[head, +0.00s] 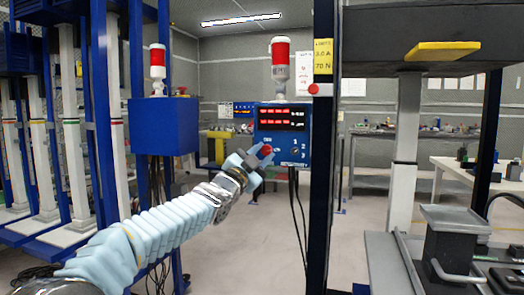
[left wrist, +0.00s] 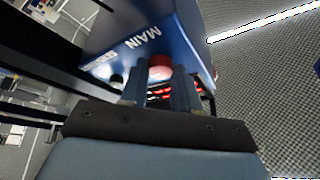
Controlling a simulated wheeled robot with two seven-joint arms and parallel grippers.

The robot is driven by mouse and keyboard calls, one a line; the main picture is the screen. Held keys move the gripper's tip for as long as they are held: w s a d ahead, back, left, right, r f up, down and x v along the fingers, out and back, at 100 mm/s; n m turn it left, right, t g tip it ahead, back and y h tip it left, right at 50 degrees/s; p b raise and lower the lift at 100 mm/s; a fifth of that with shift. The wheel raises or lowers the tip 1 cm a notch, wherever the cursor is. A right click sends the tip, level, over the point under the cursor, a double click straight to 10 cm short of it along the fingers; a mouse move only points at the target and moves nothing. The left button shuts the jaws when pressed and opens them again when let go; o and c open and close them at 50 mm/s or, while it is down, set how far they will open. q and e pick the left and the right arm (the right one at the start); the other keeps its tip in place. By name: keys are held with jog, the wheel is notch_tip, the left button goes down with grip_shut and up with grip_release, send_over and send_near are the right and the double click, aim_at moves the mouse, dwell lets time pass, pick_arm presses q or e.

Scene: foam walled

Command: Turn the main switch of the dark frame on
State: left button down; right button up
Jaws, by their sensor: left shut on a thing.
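A blue control box (head: 296,150) with red lit displays hangs beside the dark frame's post (head: 322,200). A red main switch knob (head: 266,149) sits low on the left of its face. My left gripper (head: 257,162) is at this knob, its fingers shut around it. In the left wrist view the word MAIN shows on the blue box (left wrist: 185,25), and the red knob (left wrist: 160,61) lies between the two fingers of my left gripper (left wrist: 161,78). The fingers partly hide the knob, and its turned position cannot be told. My right gripper is out of view.
A second blue box (head: 160,125) with a red-and-white beacon (head: 157,60) stands to the left on blue posts. Another beacon (head: 281,65) tops the control box. Black cables (head: 297,215) hang below it. A grey machine fixture (head: 455,245) fills the lower right.

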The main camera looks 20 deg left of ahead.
pick_arm(q)
jog(key=c, duration=1.9)
grip_release()
jog(key=shift+m+h+p, duration=0.3)
jog(key=shift+m+h, duration=0.1)
jog(key=shift+m, duration=0.1)
grip_shut()
jog(key=o, duration=1.1)
grip_release()
